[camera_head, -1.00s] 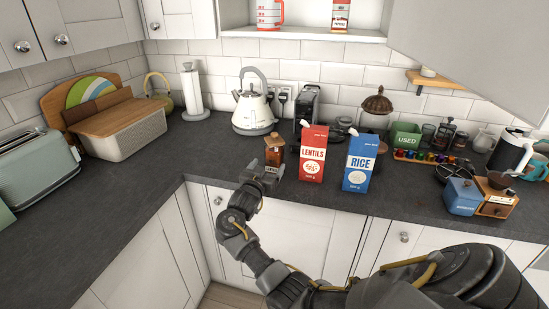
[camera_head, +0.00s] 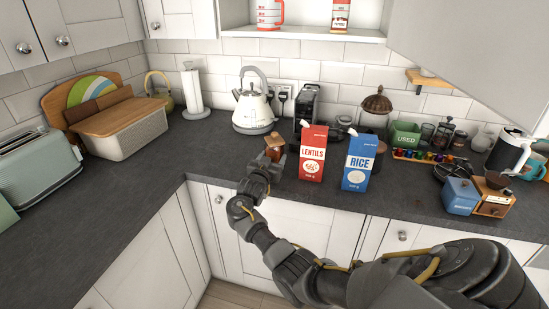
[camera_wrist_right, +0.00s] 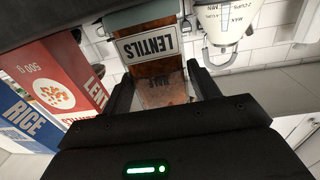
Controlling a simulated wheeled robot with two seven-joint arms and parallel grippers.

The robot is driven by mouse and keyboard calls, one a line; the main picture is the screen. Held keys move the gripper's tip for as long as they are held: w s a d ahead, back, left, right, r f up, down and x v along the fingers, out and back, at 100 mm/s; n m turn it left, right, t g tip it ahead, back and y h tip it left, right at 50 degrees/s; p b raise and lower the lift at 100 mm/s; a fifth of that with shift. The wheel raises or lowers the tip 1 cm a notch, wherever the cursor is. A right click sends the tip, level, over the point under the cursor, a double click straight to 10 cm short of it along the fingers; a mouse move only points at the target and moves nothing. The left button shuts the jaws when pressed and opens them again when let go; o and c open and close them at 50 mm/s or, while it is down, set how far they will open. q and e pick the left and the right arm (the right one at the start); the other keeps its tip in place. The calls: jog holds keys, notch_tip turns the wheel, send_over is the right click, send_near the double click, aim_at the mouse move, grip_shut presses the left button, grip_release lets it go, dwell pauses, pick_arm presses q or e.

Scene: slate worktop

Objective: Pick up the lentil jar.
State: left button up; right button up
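The lentil jar (camera_head: 274,141) stands on the worktop left of the red carton, its wooden top showing and its lower part hidden by my right gripper. In the right wrist view the jar (camera_wrist_right: 158,50) appears upside down, with a "LENTILS" label and brown contents. My right gripper (camera_head: 264,172) is at the jar. In the wrist view its two fingers (camera_wrist_right: 162,72) stand wide apart, one on either side of the jar. Whether they touch the glass is hard to tell. My left gripper is not in view.
A red lentils carton (camera_head: 312,155) and a blue rice carton (camera_head: 358,162) stand close to the right of the jar. A white kettle (camera_head: 252,108) is behind it to the left. The worktop (camera_head: 215,160) left of the jar is clear.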

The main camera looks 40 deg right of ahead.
jog(key=c, duration=1)
jog(key=shift+r, duration=0.1)
jog(key=shift+c, duration=0.2)
